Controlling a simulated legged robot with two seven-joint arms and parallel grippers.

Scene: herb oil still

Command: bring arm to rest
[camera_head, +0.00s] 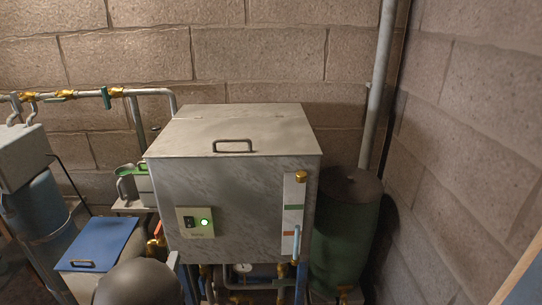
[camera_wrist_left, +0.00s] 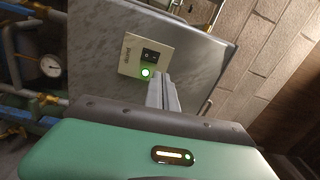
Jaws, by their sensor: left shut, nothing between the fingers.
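My left gripper (camera_wrist_left: 163,92) shows in the wrist view as two grey fingers closed together, with nothing between them. Its tips lie just below the lit green lamp of the switch panel (camera_wrist_left: 145,58) in that picture; I cannot tell whether they touch the box. The panel, with a black rocker switch, is on the front of the grey metal still box (camera_head: 230,180). The panel also shows in the head view (camera_head: 195,222), its green lamp lit. A dark rounded part of my arm is at the bottom of the head view. My right gripper is not in view.
A green barrel (camera_head: 345,235) stands right of the box. A blue-lidded box (camera_head: 100,243) and a blue container (camera_head: 40,205) are at the left. A pipe with brass valves (camera_head: 85,94) runs along the back wall. A pressure gauge (camera_wrist_left: 50,68) and pipes are below the still.

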